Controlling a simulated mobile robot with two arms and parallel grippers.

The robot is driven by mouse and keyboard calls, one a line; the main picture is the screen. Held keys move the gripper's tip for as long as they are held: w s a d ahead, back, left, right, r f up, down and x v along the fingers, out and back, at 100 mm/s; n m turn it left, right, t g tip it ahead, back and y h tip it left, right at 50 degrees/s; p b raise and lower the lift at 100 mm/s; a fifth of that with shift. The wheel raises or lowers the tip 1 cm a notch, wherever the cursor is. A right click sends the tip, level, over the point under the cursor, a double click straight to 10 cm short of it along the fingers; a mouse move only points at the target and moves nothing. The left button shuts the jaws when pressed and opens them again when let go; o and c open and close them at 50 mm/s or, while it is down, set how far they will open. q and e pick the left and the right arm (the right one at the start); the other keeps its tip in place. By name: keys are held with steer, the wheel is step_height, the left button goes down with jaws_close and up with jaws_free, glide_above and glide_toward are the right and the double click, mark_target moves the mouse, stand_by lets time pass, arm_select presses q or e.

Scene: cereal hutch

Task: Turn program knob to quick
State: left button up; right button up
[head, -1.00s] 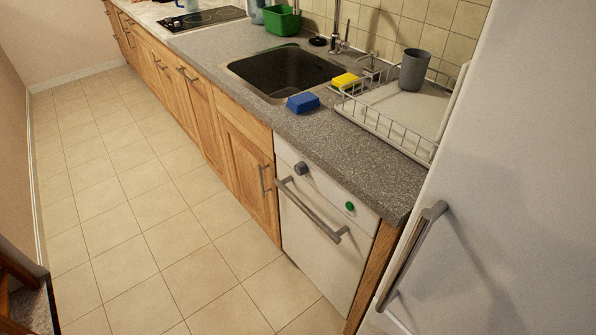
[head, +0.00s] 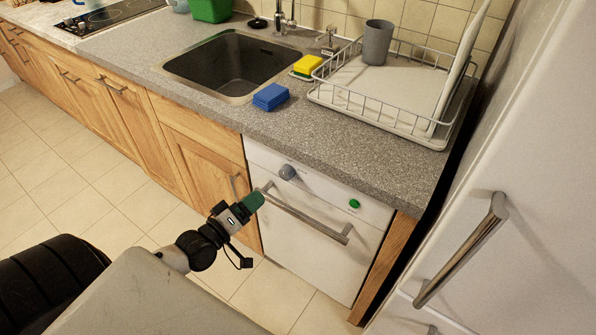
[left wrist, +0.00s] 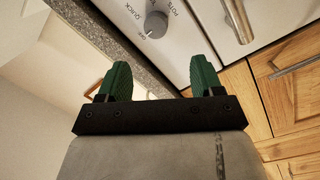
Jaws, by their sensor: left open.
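The grey program knob (head: 288,172) sits at the upper left of the white dishwasher front (head: 310,225). In the left wrist view the knob (left wrist: 157,24) shows near the top, with the printed words OFF, QUICK and POTS around it. A small light mark on the knob appears to face the OFF side. My left gripper (head: 254,202) has green fingertips and is a little below and left of the knob, apart from it. In the left wrist view the gripper (left wrist: 160,80) is open and empty, the knob lying beyond the gap between its fingers. My right gripper is not in view.
A metal bar handle (head: 305,215) runs across the dishwasher just below the knob, close to my left gripper. A green button (head: 354,204) is at the panel's right. The grey countertop (head: 330,150) overhangs above. A fridge handle (head: 465,250) stands out at the right.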

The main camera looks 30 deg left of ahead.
mark_target(283, 176)
arm_select(q)
steer(key=w, duration=0.3)
steer(key=w+d, duration=0.1)
steer(key=w, duration=0.2)
steer(key=w+d, duration=0.1)
steer(key=w, duration=0.3)
steer(key=shift+d+r, duration=0.1)
steer(key=shift+r, duration=0.1)
steer(key=shift+w, duration=0.35)
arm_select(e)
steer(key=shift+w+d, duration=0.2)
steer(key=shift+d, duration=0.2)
arm_select(q)
steer(key=c, duration=0.9)
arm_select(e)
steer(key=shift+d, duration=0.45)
